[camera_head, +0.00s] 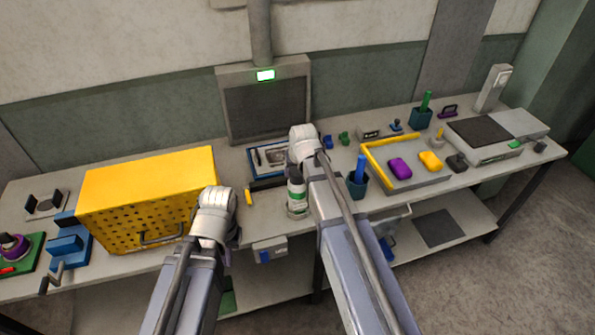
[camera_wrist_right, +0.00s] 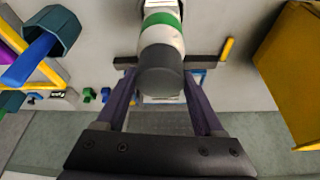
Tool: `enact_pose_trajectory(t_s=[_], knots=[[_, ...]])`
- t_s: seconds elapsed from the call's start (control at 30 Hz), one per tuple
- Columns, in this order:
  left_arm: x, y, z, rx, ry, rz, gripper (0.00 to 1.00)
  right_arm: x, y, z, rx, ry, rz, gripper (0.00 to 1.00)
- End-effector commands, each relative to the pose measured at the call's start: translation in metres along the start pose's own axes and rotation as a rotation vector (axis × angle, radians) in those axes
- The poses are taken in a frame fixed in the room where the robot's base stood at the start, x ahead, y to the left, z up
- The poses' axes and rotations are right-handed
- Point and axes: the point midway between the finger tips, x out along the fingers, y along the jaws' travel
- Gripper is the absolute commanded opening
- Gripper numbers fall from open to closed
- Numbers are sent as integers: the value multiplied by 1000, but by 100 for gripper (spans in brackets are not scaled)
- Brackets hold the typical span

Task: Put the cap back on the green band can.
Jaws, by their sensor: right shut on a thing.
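The green band can (camera_head: 297,203) stands upright on the bench, white with a green band. Its upper part is partly hidden by my right arm. In the right wrist view the can (camera_wrist_right: 162,38) lies beyond a dark grey cap (camera_wrist_right: 160,82). My right gripper (camera_wrist_right: 160,72) is shut on the cap, one finger on each side. The cap lines up over the can's top; I cannot tell whether it is seated or just above.
A yellow perforated box (camera_head: 150,195) stands left of the can. A dark bar (camera_head: 266,184) and a yellow marker (camera_head: 248,196) lie close by on the left. A blue pen cup (camera_head: 357,184) and a yellow-edged tray (camera_head: 405,178) stand to the right.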

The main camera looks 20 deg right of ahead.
Motion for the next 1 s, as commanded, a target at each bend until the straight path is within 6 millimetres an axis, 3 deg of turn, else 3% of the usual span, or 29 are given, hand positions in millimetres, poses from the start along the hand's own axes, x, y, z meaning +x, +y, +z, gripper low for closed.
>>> enact_pose_trajectory(t_s=[0.27,0.3,0.57,1.0], knots=[[0,0,0,0,0,0,0,0,0,0,0,0,0,18],[0,0,0,0,0,0,0,0,0,0,0,0,0,71],[0,0,0,0,0,0,0,0,0,0,0,0,0,100],[-1,0,0,1,0,0,0,-1,0,0,0,0,0,100]])
